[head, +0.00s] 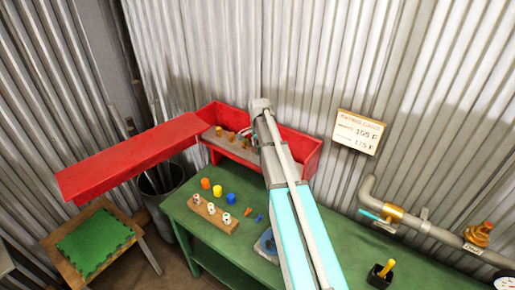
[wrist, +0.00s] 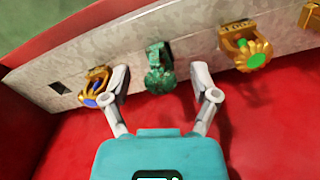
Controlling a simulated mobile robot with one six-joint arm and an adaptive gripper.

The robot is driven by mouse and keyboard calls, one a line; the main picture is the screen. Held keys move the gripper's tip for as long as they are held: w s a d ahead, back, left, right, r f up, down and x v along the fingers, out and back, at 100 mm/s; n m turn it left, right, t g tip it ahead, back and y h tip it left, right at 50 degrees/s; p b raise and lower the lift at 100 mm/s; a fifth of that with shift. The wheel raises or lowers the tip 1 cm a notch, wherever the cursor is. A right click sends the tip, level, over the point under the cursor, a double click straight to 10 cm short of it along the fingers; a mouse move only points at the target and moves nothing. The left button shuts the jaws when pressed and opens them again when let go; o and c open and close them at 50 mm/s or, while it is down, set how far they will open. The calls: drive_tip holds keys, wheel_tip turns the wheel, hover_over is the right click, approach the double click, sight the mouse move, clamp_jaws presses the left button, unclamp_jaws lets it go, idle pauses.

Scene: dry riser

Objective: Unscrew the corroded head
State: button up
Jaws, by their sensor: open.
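The corroded head (wrist: 159,68) is dark green and mottled, on a pale metal rail (wrist: 200,50) in the wrist view. Brass heads flank it, one with a blue bulb (wrist: 95,86) at left and one with a green bulb (wrist: 246,52) at right. My gripper (wrist: 160,80) is open and empty, its fingers on either side of the corroded head with gaps showing. Whether the fingertips are level with it in depth is unclear. In the head view my gripper (head: 261,106) is over the red box (head: 298,146); I cannot pick out the corroded head there.
The red box's lid (head: 130,158) hangs open at left. The green bench (head: 195,222) holds coloured caps (head: 217,190), a wooden block (head: 209,212) with white-topped pieces, and a small black holder (head: 380,275). A grey pipe (head: 435,232) with a brass fitting (head: 478,235) runs at right.

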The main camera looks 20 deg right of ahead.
drive_tip(key=shift+w+m, duration=0.1)
drive_tip(key=shift+m, duration=2.7)
clamp_jaws()
drive_tip(key=shift+n, duration=0.3)
drive_tip(key=n, duration=0.4)
drive_tip(key=shift+n, duration=0.6)
